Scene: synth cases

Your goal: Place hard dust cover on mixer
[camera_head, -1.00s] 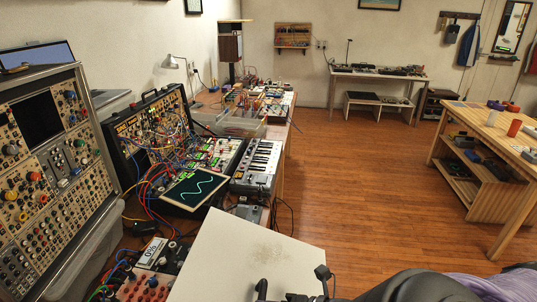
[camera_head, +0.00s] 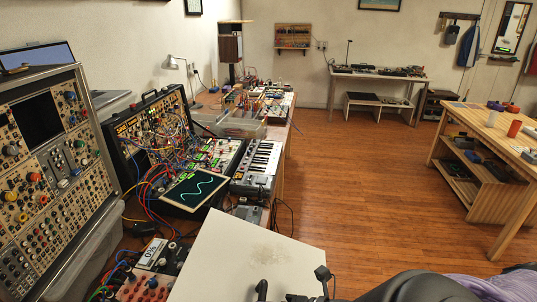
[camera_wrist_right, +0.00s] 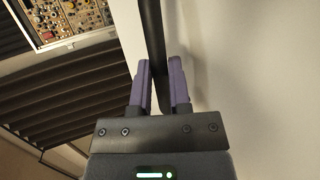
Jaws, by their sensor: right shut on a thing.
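A pale, flat-topped hard cover (camera_head: 225,260) with a speckled dusty patch fills the bottom middle of the head view, its lower part cut off by the frame edge. In the right wrist view, the pale cover surface (camera_wrist_right: 255,70) lies behind a black bar handle (camera_wrist_right: 152,30). My right gripper (camera_wrist_right: 161,68) has its purple fingers on either side of this handle, closed on it. My left gripper is not in view. I cannot tell which device is the mixer; it may be hidden under or behind the cover.
A keyboard (camera_head: 257,165) lies beyond. The wooden floor (camera_head: 350,190) right of it is clear.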

